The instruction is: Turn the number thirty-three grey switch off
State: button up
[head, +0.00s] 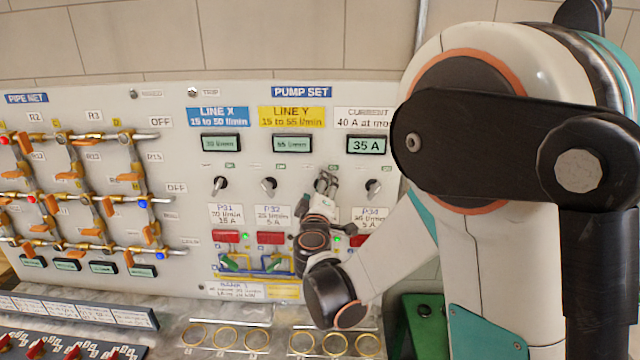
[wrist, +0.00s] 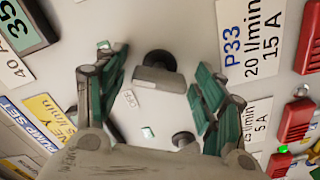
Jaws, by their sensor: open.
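The number thirty-three switch, a black round base with a grey bar handle (wrist: 158,80), sits beside the P33 label (wrist: 238,38) in the wrist view. A small OFF sticker (wrist: 130,98) lies beside it. My gripper (wrist: 157,68) is open, with one green-padded finger on each side of the switch; a gap shows between the handle and each finger, and I cannot tell any contact. In the head view my gripper (head: 326,182) covers most of this switch, third in its row on the panel. Which way the handle points cannot be read surely there.
Neighbouring switches are P31's (head: 220,184), P32's (head: 269,186) and P34's (head: 373,187); P32's also shows close to a finger in the wrist view (wrist: 183,139). The current display (head: 367,146) reads 35 A. Pipes and valves (head: 85,195) fill the panel's left.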

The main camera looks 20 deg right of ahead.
jog(key=c, duration=1.1)
jog(key=shift+o, duration=0.2)
jog(key=shift+n+b, duration=0.3)
jog(key=shift+n, duration=0.1)
jog(key=n+b, duration=0.1)
jog(key=n, duration=0.1)
jog(key=n+b, duration=0.1)
jog(key=n, duration=0.1)
jog(key=shift+f+n, duration=0.2)
jog(key=shift+n, duration=0.1)
jog(key=n+b, duration=0.2)
jog(key=n, duration=0.4)
jog(key=shift+s+b, duration=0.1)
jog(key=shift+b, duration=0.3)
jog(key=shift+n, duration=0.4)
jog(key=o, duration=1.1)
jog(key=shift+c, duration=0.2)
